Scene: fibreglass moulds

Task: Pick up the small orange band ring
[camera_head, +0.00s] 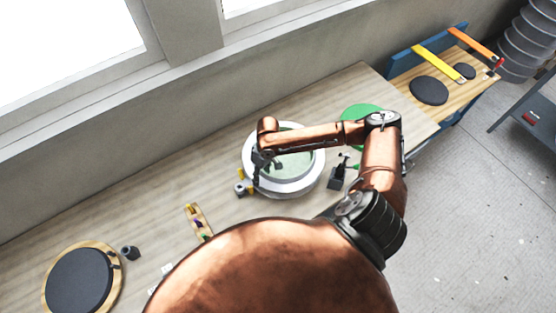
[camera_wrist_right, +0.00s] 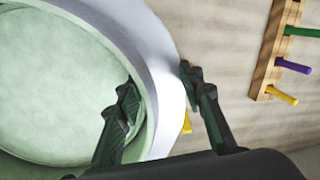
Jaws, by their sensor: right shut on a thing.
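I cannot make out a small orange band ring in either view. My right gripper (camera_head: 268,164) is at the left side of a round mould with a white ring (camera_head: 310,183) and a pale green inside (camera_head: 298,165). In the right wrist view, my right gripper (camera_wrist_right: 160,100) has one finger inside the white ring (camera_wrist_right: 166,75) and one outside. It is shut on the ring's wall. A small yellow-orange piece (camera_wrist_right: 187,122) shows beside the outer finger; its shape is mostly hidden. My left gripper is not in view.
A wooden peg rack (camera_head: 197,217) lies left of the mould. A dark disc on a round board (camera_head: 78,281) is at the far left. A green disc (camera_head: 360,116) and a dark clamp-like thing (camera_head: 338,178) are right of the mould.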

